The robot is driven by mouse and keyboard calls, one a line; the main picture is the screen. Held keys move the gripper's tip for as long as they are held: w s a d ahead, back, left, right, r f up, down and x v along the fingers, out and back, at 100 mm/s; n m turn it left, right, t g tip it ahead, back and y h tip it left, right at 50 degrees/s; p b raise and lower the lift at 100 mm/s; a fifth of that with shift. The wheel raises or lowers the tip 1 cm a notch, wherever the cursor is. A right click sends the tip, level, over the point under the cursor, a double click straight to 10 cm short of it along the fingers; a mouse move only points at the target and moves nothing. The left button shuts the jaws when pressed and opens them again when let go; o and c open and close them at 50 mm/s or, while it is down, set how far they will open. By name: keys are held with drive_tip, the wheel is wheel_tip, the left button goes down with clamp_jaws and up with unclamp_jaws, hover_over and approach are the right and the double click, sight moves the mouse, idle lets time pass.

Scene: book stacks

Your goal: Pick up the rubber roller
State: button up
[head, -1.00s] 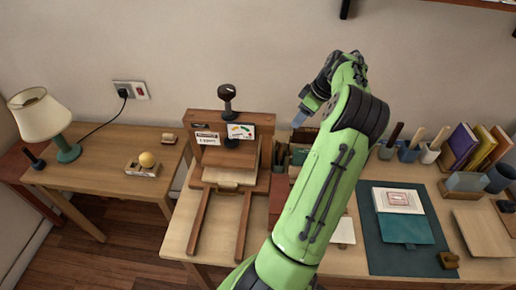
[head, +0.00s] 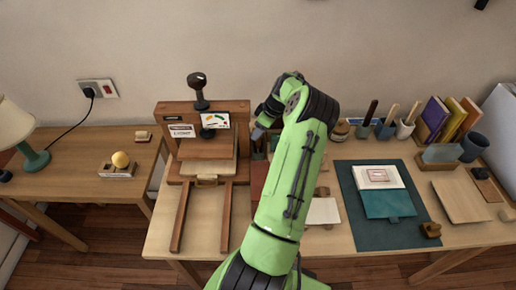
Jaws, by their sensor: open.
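I cannot pick out the rubber roller for certain; it may be too small to tell or hidden behind my arm. My green arm rises through the middle of the head view and covers part of the main table (head: 330,238). My gripper (head: 259,133) is at the arm's far end, above the back of the table, just right of the wooden press (head: 243,110). It is open, its fingers are small and partly hidden, and nothing shows held in it.
A teal mat (head: 350,230) with a teal folder (head: 388,204) and white book (head: 392,182) lies right of my arm. A small brown block (head: 430,230) sits at its edge. Tool cups (head: 385,131) and upright books (head: 437,115) line the back. A side table (head: 75,148) stands left.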

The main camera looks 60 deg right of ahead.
drive_tip(key=shift+r, duration=0.1)
drive_tip(key=shift+c, duration=0.2)
clamp_jaws()
